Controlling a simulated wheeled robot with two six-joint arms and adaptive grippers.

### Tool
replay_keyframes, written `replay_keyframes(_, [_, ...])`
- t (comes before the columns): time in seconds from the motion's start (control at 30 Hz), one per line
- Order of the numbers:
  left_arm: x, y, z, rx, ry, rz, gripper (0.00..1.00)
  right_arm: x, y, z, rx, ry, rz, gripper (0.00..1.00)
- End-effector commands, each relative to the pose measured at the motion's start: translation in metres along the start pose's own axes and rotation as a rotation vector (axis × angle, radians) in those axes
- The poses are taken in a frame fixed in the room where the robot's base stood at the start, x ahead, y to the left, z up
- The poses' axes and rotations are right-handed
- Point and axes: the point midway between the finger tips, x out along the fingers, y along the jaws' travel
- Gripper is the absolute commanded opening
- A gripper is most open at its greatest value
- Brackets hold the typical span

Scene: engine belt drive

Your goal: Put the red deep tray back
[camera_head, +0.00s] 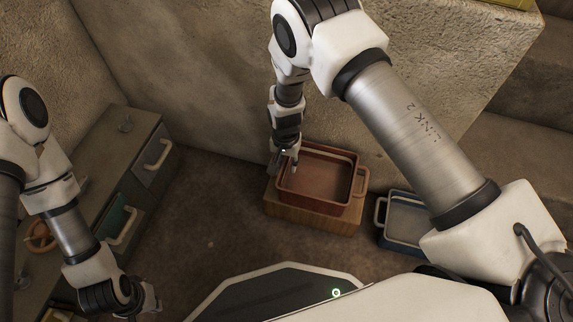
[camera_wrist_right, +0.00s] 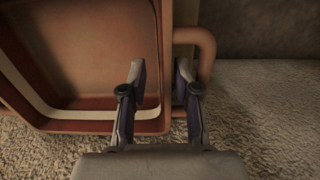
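The red deep tray (camera_head: 318,204) is upright and looks empty. It rests on a wooden block (camera_head: 312,220) on the floor against the wall. In the right wrist view the tray (camera_wrist_right: 85,50) shows its inside, one side wall and a looped handle (camera_wrist_right: 205,48). My right gripper (camera_head: 286,162) is at the tray's left side. Its fingers (camera_wrist_right: 158,95) are apart, one over the inside and one outside by the handle, with the tray wall between them. A gap shows beside the wall. My left gripper (camera_head: 148,300) hangs at the lower left, away from the tray; its fingers are unclear.
A blue-grey tray (camera_head: 408,218) stands right of the block, partly behind my right arm. A grey cabinet (camera_head: 130,140) with pale handles stands at the left, with an orange wheel-like part (camera_head: 40,235) near it. Floor between cabinet and block is clear.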

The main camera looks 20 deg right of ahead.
Motion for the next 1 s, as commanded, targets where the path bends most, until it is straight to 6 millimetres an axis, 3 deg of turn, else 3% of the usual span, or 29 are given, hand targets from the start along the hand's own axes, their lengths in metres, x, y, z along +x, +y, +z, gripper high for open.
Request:
replay_keyframes(0.03, [-0.018,0.0,0.0,0.001,-0.001,0.0,0.0,-0.025,0.0,-0.001,0.0,0.002,-0.001,0.31])
replay_keyframes(0.1, [-0.029,0.0,0.0,0.002,-0.001,0.0,0.0,-0.043,0.0,0.0,-0.001,0.001,-0.001,0.31])
replay_keyframes(0.3, [-0.047,0.001,0.0,0.001,-0.001,0.0,0.0,-0.08,0.0,0.0,0.0,0.001,-0.001,0.31])
replay_keyframes(1.0, [-0.047,0.001,0.0,0.001,0.0,0.0,0.0,-0.084,0.0,0.0,-0.001,-0.001,0.0,0.31])
